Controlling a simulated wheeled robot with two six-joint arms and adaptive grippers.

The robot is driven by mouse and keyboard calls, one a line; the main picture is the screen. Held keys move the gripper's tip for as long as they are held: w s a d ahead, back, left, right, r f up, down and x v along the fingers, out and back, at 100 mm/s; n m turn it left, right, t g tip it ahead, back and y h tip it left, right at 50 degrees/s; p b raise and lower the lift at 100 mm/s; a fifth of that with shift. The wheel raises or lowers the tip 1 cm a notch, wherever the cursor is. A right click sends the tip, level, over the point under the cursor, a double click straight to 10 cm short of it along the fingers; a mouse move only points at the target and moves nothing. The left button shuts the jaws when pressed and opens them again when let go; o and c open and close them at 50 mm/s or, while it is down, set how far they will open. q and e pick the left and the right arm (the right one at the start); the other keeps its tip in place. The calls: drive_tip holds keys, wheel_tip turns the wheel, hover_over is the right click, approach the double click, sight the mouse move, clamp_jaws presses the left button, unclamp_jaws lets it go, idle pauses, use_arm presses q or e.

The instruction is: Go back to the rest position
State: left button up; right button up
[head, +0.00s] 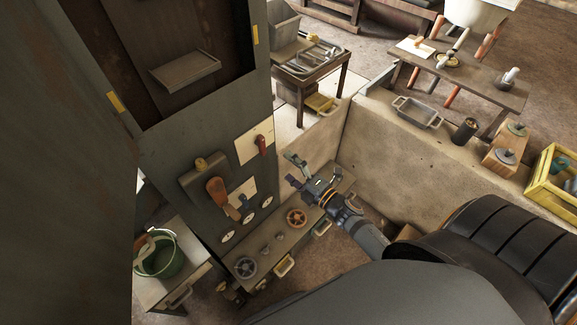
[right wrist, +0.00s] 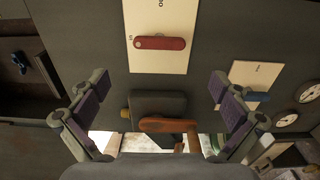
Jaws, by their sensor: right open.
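My right gripper (head: 293,170) is open and empty in front of the grey control cabinet (head: 190,150), above a narrow bench (head: 262,245). In the right wrist view its two fingers with purple pads are spread wide, with nothing between the pads. A red handle (head: 261,144) on a white plate sits on the cabinet, to the left of and above the gripper in the head view. In the right wrist view the red handle (right wrist: 160,43) lies horizontal, beyond the fingertips and apart from them. My left gripper does not show.
An orange-brown lever (head: 217,190) and a blue handle (head: 243,200) are on the cabinet. An orange wheel (head: 296,217) and a grey wheel (head: 246,266) are on the bench. A low wall (head: 400,145) stands to the right. A green bucket (head: 160,258) is at lower left.

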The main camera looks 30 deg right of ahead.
idle(0.7)
drive_tip(key=s+d+f+m+g+h, duration=0.2)
drive_tip(key=s+d+f+m, duration=0.15)
drive_tip(key=f, duration=0.65)
drive_tip(key=s+d+f+m+g+h, duration=0.25)
drive_tip(key=s+f+m, duration=0.2)
drive_tip(key=f, duration=0.45)
drive_tip(key=s+d+f+m+g+h, duration=0.25)
drive_tip(key=f+m, duration=0.25)
drive_tip(key=f, duration=0.5)
drive_tip(key=s+f+m+g, duration=0.3)
drive_tip(key=s+f, duration=0.2)
drive_tip(key=s, duration=0.4)
drive_tip(key=s+a+f+m+g, duration=0.1)
drive_tip(key=s+f+m+g, duration=0.2)
drive_tip(key=s, duration=0.6)
drive_tip(key=s+f+m+g, duration=0.2)
drive_tip(key=s+f+m, duration=0.1)
drive_tip(key=s+f, duration=0.4)
drive_tip(key=shift+s+a+f+g, duration=0.3)
drive_tip(key=shift+s+g, duration=0.1)
drive_tip(key=shift+s, duration=0.65)
